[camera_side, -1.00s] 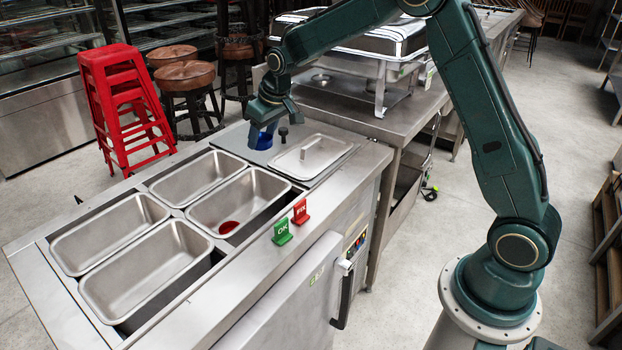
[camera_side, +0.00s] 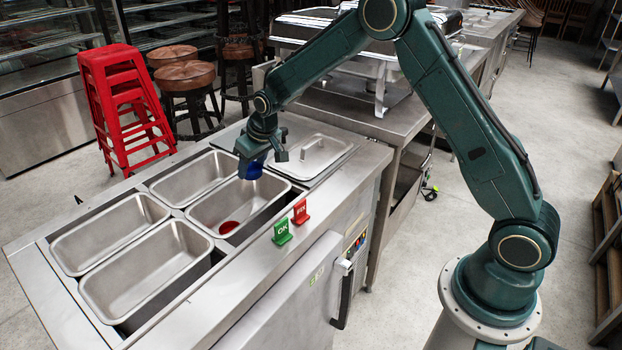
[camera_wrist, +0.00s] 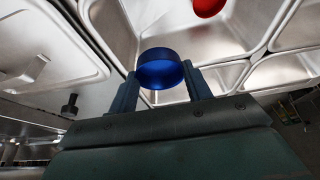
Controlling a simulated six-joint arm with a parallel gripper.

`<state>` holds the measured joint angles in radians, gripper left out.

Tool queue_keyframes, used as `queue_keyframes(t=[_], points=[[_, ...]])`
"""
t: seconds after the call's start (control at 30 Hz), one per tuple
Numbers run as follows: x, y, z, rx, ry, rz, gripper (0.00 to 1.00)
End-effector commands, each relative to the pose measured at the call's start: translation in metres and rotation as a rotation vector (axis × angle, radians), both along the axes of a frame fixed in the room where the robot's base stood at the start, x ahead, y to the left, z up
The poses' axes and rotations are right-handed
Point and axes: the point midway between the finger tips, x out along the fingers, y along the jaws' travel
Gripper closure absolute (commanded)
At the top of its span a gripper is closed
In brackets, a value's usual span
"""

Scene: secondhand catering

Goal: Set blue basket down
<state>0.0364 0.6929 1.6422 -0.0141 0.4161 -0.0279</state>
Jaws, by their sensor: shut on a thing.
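The blue basket (camera_side: 251,168) is a small round blue thing held below my gripper (camera_side: 262,152) in the side view. In the wrist view the basket (camera_wrist: 161,70) sits between the two fingers of my gripper (camera_wrist: 161,88), which are shut on it. It is above the far end of the steel pan (camera_side: 222,203) that has a red round thing (camera_side: 229,227) in its bottom. Whether the basket's underside touches anything is hidden, but it looks raised.
A green OK sign (camera_side: 282,232) and a red FIX sign (camera_side: 300,212) stand on the counter's front edge beside that pan. Three other open pans look empty. A lidded pan (camera_side: 312,157) lies to the right. A dark knob (camera_wrist: 70,104) stands near the lid.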

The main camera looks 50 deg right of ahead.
Motion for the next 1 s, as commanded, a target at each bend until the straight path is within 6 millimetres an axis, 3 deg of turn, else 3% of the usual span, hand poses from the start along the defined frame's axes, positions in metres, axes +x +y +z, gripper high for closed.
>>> queue_keyframes(t=[0.1,0.4,0.53,0.87,1.0], points=[[-0.001,0.000,-0.025,0.000,0.005,0.000,0.73],[-0.001,0.000,-0.077,0.000,0.003,0.000,0.73],[0.000,0.000,-0.088,0.000,0.001,0.000,0.73],[0.000,0.000,-0.096,0.000,0.000,0.000,0.73],[-0.001,0.000,-0.109,0.000,0.003,0.000,0.73]])
